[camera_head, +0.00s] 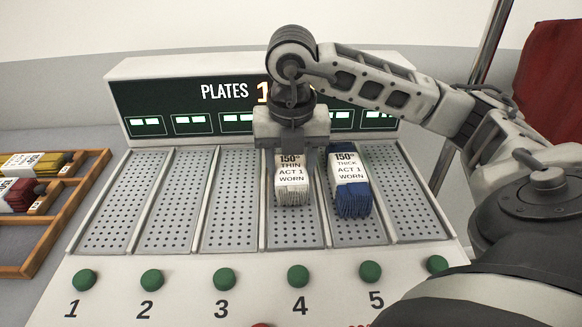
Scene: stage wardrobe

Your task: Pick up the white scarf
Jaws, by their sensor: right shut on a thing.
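The white scarf (292,196) is folded, with a fringed near end and a label reading "150° THIN ACT 1 WORN". It is over the perforated plate numbered 4 (293,235). My right gripper (290,147) points down at the scarf's far end and is shut on it, covering that end. I cannot tell whether the scarf touches the plate. My left gripper is not in view.
A blue scarf (352,198) labelled "150° THICK ACT 1 WORN" lies on plate 5, close to the right. Plates 1 to 3 are bare. Green buttons (298,276) line the front. A wooden rack (66,226) at the left holds yellow and red folded items.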

